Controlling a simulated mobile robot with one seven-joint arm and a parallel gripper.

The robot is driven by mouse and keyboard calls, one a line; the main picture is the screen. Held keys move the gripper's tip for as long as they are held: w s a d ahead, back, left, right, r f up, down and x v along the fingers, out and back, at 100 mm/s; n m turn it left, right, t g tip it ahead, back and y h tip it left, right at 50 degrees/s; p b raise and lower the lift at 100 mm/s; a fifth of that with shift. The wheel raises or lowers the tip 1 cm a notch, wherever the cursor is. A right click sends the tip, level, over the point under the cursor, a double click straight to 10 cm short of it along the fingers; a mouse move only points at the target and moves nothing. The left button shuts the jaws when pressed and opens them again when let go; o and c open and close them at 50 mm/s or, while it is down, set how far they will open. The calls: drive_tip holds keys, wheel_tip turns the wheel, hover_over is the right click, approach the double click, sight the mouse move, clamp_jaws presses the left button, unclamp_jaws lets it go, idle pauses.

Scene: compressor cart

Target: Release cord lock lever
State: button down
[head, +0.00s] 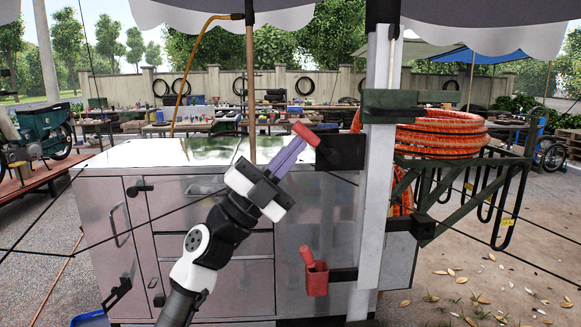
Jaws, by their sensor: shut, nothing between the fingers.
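A short red lever handle (306,133) sticks up and left from a black bracket (341,152) on the pale upright post (377,190). My gripper (296,146) reaches up from below, its purple-grey fingers shut with nothing between them. Their tips are right at the red handle in the picture; I cannot tell whether they touch it. Lower on the post, a red block with an upright red grip (316,277) sits on a black arm. The frame does not show which red part locks the cord.
The metal cart (220,270) with drawers stands behind my arm. A thin brown pole (250,90) rises from its top. An orange hose coil (440,135) rests on a dark rack (480,185) at right. Thin dark cords cross the view. Open ground lies at lower right.

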sight(301, 129)
drive_tip(key=r+m+g+y+p, duration=0.1)
drive_tip(key=y, duration=0.1)
drive_tip(key=d+r+m+g+y+p, duration=0.1)
drive_tip(key=r+y, duration=0.1)
drive_tip(key=shift+d+r+g, duration=0.1)
drive_tip(key=shift+d+g, duration=0.05)
drive_tip(key=shift+g, duration=0.25)
drive_tip(key=shift+d+r+y, duration=0.1)
drive_tip(key=shift+d+y, duration=0.05)
drive_tip(key=shift+y, duration=0.15)
drive_tip(key=shift+d+r, duration=0.2)
drive_tip(key=shift+r, duration=0.1)
drive_tip(key=b+v, duration=0.3)
drive_tip(key=v, duration=1.1)
drive_tip(key=shift+b, duration=0.3)
drive_tip(key=shift+d+r, duration=0.1)
